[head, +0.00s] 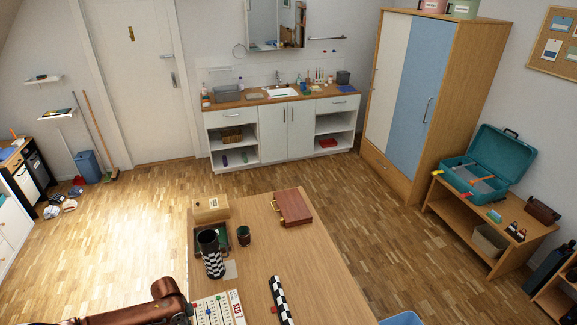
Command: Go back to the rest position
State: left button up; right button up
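Neither of my grippers can be made out in the head view. A glossy brown jointed shape (150,303) comes in at the bottom left, beside the near table; I cannot tell for sure what it is. The white sink cabinet (286,127) stands against the far wall. Its left drawer (228,117) and right drawer (338,104) look shut, and the shelves under them are open. The tall wardrobe (411,95) at the right has white and blue doors, which look shut, and a low wooden drawer (380,174) that also looks shut.
An open teal toolbox (485,170) sits on the right bench. Floor between table and cabinet is clear.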

pick_arm(q)
jog(key=s+d+n+t+h, duration=0.15)
jog(key=s+d, duration=0.25)
jog(key=d, duration=0.8)
jog(key=s+d+n+t+h, duration=0.15)
jog(key=s+d, duration=0.35)
jog(key=d, duration=0.7)
jog(key=s+a+r+n+y, duration=0.2)
jog(key=s+a+n, duration=0.3)
jog(key=s+a, duration=0.3)
jog(key=s+a+r+n+y, duration=0.2)
jog(key=s+a+n, duration=0.3)
jog(key=a, duration=0.6)
notch_tip(320, 180, down, 35)
jog(key=s+d+b, duration=0.1)
jog(key=s+b, duration=0.1)
jog(key=b, duration=0.3)
jog(key=s+f+m+g+b, duration=0.1)
jog(key=s+f+g+b, duration=0.1)
jog(key=s+f, duration=1.8)
jog(key=shift+f+b, duration=0.8)
jog(key=shift+b, duration=0.05)
pick_arm(e)
notch_tip(320, 180, down, 9)
jog(key=s, duration=0.1)
jog(key=shift+s, duration=0.35)
